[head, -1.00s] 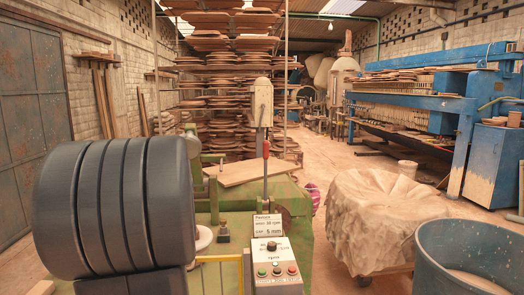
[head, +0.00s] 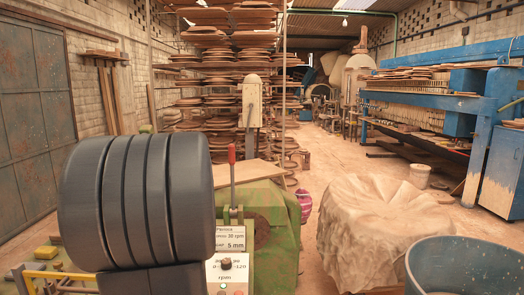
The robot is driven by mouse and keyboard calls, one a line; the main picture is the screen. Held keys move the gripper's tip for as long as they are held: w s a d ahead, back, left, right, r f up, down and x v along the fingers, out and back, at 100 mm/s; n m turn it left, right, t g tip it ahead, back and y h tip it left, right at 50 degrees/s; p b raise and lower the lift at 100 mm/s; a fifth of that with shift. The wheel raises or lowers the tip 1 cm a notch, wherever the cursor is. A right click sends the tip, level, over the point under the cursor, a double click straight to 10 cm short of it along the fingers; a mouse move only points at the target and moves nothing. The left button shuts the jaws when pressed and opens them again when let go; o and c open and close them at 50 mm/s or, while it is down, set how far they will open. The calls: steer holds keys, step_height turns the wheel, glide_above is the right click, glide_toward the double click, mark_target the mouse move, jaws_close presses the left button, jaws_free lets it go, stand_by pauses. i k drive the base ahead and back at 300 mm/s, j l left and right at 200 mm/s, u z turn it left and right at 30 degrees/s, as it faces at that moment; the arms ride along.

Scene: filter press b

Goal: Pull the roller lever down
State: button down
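The roller lever (head: 232,175) stands upright in the head view, a thin metal rod with a red grip on top. Its foot sits in a small bracket on the green machine (head: 275,235), just above a white label plate (head: 230,239) that reads 30 rpm and 5 mm. A large dark ridged part of my own arm fills the left foreground and hides much of the machine to the left of the lever. My gripper is not in view, and nothing is seen touching the lever.
A white control panel (head: 227,272) with a dark knob is below the label. A cloth-covered round thing (head: 370,230) and a blue tub (head: 465,265) stand at the right. Yellow parts (head: 45,252) lie at the lower left. Open floor (head: 335,160) runs behind the machine.

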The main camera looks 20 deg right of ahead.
mark_target(231, 147)
steer(key=i+l, duration=0.15)
steer(key=l, duration=0.2)
steer(key=i+l, duration=0.1)
steer(key=l, duration=0.3)
steer(key=i+l, duration=0.15)
steer(key=l, duration=0.2)
steer(key=i+l+u, duration=0.1)
steer(key=l, duration=0.3)
steer(key=i+l, duration=0.15)
steer(key=l, duration=0.2)
steer(key=i+l, duration=0.15)
steer(key=l, duration=0.25)
steer(key=i+l, duration=0.1)
steer(key=l, duration=0.25)
steer(key=i+l, duration=0.3)
steer(key=i, duration=0.15)
steer(key=i+l+u, duration=0.1)
steer(key=i+l, duration=0.25)
steer(key=i, duration=0.15)
